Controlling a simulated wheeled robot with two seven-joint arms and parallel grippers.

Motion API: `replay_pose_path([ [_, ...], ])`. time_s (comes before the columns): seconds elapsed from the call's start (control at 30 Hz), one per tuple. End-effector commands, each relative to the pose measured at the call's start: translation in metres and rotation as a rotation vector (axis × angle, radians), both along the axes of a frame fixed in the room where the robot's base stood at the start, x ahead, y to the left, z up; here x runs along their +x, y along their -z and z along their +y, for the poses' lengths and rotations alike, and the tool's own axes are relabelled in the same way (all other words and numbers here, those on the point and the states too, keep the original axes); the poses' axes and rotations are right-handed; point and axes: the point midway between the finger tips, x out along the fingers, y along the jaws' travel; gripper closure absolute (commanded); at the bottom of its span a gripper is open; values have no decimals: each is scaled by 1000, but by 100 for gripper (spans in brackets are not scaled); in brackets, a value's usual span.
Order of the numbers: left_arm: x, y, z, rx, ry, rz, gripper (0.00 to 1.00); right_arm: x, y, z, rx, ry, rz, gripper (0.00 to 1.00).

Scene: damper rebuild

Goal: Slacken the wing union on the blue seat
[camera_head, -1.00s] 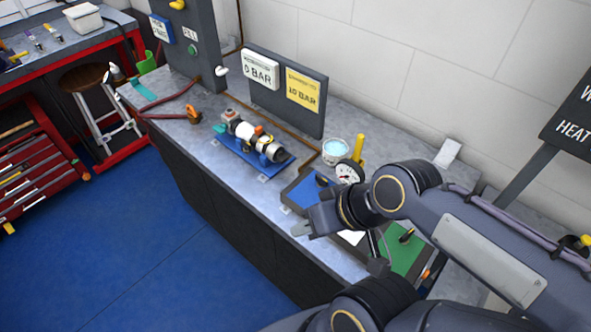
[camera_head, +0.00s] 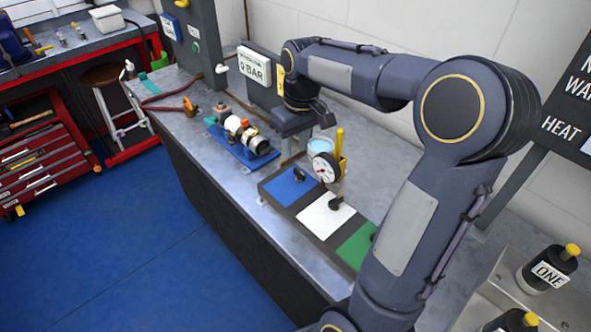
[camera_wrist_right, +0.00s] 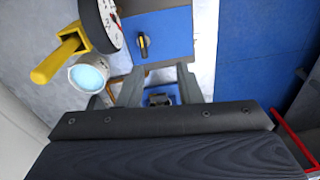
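A blue base (camera_head: 236,150) on the bench carries a white and metal cylinder assembly (camera_head: 240,132) with orange and black bands. Which part of it is the wing union I cannot tell. My right gripper (camera_head: 300,135) is above the bench, just right of the assembly; its fingertips are hard to see there. In the right wrist view the gripper (camera_wrist_right: 159,84) is open and empty, with part of the blue base and a dark fitting (camera_wrist_right: 159,99) showing between its fingers; the rest is hidden by the gripper body. My left gripper is not in view.
A tray has blue (camera_head: 284,190), white (camera_head: 322,219) and green (camera_head: 355,248) pads with small black-handled pieces. Near it are a dial gauge with yellow handle (camera_head: 327,167) and a cup of pale blue liquid (camera_head: 320,146). A "0 BAR" sign (camera_head: 254,68) stands behind.

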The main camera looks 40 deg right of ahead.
Motion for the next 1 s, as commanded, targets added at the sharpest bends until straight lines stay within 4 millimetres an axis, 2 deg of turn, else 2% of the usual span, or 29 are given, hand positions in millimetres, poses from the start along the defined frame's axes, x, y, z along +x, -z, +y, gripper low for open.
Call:
replay_pose_path([
  [0.03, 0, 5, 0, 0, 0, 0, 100, 11, 11, -7, -16, -4, 25, 68],
  [0.1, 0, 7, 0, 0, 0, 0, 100, 20, 17, -14, -33, -10, 50, 68],
  [0.23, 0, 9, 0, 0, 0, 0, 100, 29, 25, -22, -51, -15, 74, 68],
  [0.37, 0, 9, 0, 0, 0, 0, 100, 31, 37, -24, -55, -16, 80, 68],
  [0.7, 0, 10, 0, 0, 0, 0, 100, 30, 89, -23, -55, -15, 79, 68],
  [0.83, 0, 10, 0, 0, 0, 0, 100, 30, 99, -23, -54, -16, 77, 68],
  [1.0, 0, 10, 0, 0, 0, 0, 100, 30, 102, -23, -54, -15, 76, 68],
])
